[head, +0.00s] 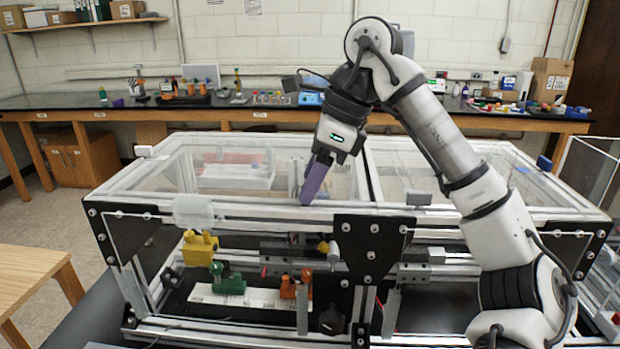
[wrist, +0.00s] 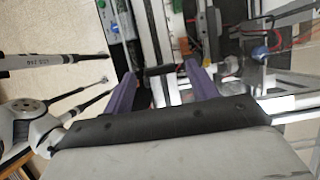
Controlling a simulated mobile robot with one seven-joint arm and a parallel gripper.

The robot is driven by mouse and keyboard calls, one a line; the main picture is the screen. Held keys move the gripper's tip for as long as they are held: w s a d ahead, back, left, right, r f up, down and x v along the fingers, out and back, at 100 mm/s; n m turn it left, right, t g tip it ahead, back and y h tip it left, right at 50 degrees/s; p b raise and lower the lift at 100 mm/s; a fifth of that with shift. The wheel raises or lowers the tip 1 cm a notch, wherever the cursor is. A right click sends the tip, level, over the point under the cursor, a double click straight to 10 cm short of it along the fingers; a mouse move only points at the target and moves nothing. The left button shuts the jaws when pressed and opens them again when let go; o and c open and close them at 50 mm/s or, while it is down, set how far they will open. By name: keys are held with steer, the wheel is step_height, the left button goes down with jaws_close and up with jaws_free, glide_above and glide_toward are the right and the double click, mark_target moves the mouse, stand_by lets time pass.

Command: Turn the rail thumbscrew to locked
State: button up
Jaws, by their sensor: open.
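My gripper (head: 312,190) is above the front top beam of the extrusion frame (head: 260,212), with its purple fingers pointing down. The wrist view shows the two fingers (wrist: 160,82) apart with nothing held between them. I cannot tell for sure which part is the rail thumbscrew. A small yellow knob (head: 323,246) sits by the dark rail (head: 285,250) inside the frame, below the gripper. A black knob (head: 332,321) is lower down, near the middle post. No lock marking is readable.
A yellow block (head: 199,248), a green part (head: 228,284) and an orange part (head: 290,287) are in the lower left bay. A black corner plate (head: 372,250) and clear panels bound the frame. A cluttered bench (head: 240,112) stands behind.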

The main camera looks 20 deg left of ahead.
steer(key=shift+s+a+f, duration=0.1)
steer(key=shift+a+f, duration=0.15)
steer(key=shift+f, duration=0.3)
steer(key=shift+c, duration=0.5)
steer(key=c, duration=0.9)
